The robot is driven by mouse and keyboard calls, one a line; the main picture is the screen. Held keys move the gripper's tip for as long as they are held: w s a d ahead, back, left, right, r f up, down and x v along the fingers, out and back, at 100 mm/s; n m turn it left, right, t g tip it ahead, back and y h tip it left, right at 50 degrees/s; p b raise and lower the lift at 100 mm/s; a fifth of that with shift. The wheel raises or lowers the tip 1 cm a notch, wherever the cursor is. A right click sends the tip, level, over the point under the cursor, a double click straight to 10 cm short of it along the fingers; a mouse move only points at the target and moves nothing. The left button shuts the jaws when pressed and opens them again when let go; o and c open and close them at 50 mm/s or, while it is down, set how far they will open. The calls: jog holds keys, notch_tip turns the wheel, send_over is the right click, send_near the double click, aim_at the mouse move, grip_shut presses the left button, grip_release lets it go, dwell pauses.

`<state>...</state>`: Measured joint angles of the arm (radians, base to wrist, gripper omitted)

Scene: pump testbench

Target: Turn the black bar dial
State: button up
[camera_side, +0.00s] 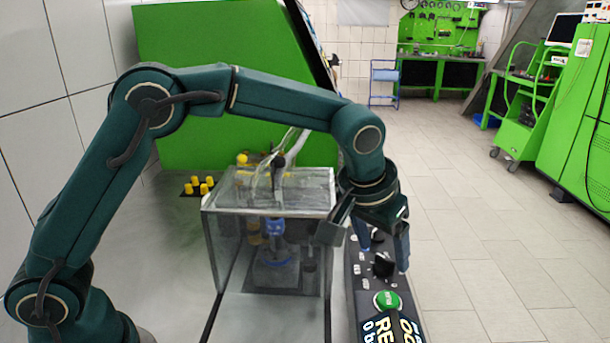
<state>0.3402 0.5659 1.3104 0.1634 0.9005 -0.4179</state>
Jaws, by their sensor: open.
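The control panel (356,296) is a narrow dark strip right of the glass box. A black bar dial (382,266) stands on it, behind a round green button (387,300). A second small black knob (377,237) shows farther back on the panel, partly behind my gripper. My gripper (368,246) is open and empty, pointing down over the panel. One finger is on the left by the glass box corner, the other on the right beside the dial's upper right. The dial appears a little below and in front of the fingers; I cannot tell the exact gap.
A glass box (225,235) with a blue pump (275,252) inside stands directly left of the panel. Several yellow caps (200,186) sit behind it. A green machine wall (210,60) rises at the back. The tiled floor (480,270) right of the panel is clear.

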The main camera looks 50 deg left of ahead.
jog(key=shift+x, duration=0.85)
grip_shut()
jog(key=n, duration=0.1)
jog(key=n+y, duration=0.1)
jog(key=n, duration=0.1)
jog(key=shift+w+d+n, duration=0.1)
jog(key=shift+d+n, duration=0.15)
jog(key=shift+n, duration=0.15)
jog(key=n+y, duration=0.1)
jog(key=n, duration=0.1)
jog(key=n+g+y, duration=0.1)
jog(key=n, duration=0.1)
jog(key=shift+w+d+n, duration=0.1)
jog(key=shift+d+n, duration=0.05)
jog(key=shift+n, duration=0.25)
